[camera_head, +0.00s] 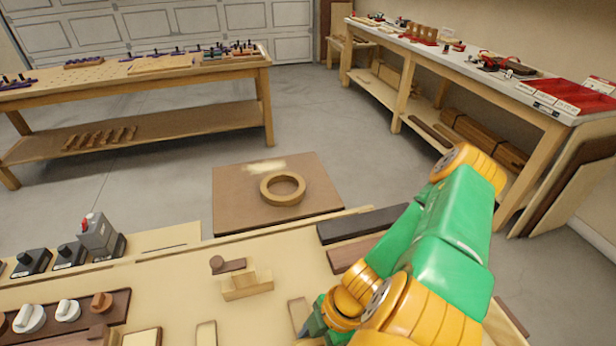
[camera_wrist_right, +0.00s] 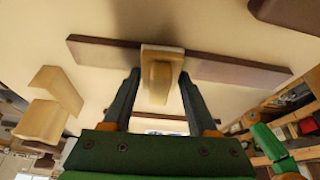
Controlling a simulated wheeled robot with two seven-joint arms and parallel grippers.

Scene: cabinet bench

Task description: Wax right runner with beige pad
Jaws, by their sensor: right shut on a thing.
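In the right wrist view, my right gripper (camera_wrist_right: 158,95) is shut on a beige pad (camera_wrist_right: 160,68), a pale wood-coloured block between its two dark fingers. The pad lies over a long dark brown strip (camera_wrist_right: 220,68), seemingly the right runner. The strip sticks out on both sides of the pad. Whether the pad presses on it is hard to tell. My left gripper is not in view.
A notched wooden block (camera_head: 247,287) and a small brown piece (camera_head: 228,265) lie left of the gripper. Dark boards (camera_head: 372,223) lie at the bench's far edge. Knobs (camera_head: 67,311) and switch boxes stand at left.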

